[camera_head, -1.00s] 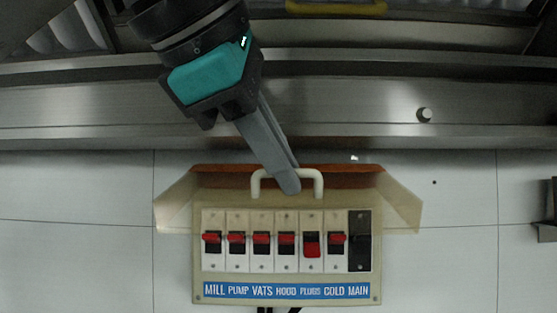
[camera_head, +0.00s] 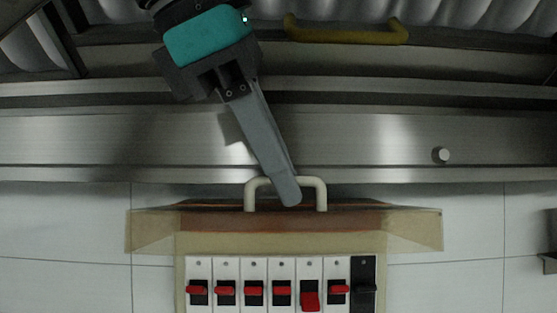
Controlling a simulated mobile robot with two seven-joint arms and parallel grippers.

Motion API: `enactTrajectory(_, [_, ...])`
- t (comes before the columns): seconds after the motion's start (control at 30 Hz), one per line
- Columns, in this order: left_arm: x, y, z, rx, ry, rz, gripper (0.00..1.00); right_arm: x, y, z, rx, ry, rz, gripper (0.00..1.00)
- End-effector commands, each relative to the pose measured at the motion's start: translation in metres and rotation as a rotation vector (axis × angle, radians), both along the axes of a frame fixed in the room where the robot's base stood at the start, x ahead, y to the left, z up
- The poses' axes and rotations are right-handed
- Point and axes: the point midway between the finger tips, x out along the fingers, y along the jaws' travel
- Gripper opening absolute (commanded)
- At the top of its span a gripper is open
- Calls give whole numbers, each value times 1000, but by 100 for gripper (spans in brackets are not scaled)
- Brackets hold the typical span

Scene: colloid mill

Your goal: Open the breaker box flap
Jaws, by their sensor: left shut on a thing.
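The breaker box (camera_head: 180,290) is on the white tiled wall at the bottom of the view, with a row of several switches (camera_head: 254,288) uncovered. Its translucent flap (camera_head: 412,228) is swung up and stands out above the switches, its side wings spreading left and right. A cream U-shaped handle (camera_head: 320,190) sits on the flap's edge. My left gripper (camera_head: 289,198) comes down from the upper left and is shut on the handle's bar. The box's lower part is cut off by the frame. My right gripper is not in view.
A steel ledge (camera_head: 360,140) with a small round knob (camera_head: 441,155) runs across above the box. A yellow handle (camera_head: 346,36) is at the top. A grey bracket (camera_head: 549,255) stands at the right edge. The tiled wall beside the box is clear.

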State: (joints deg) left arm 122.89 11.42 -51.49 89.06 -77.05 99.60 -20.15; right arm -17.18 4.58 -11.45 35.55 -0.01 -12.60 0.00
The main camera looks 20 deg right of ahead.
Motion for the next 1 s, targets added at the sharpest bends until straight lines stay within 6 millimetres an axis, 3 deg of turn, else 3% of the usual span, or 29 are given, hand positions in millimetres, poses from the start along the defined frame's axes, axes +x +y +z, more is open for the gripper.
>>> enactTrajectory(0.2, [5,1,-4,7,3,14,0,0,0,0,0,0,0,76])
enactTrajectory(0.23, [5,1,-4,7,3,14,14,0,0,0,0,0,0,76])
enactTrajectory(0.47, [4,1,-4,7,2,12,40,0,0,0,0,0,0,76])
enactTrajectory(0.77, [2,1,-2,6,0,9,41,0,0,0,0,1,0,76])
enactTrajectory(1.0, [-17,22,24,1,-3,0,41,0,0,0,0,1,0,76])
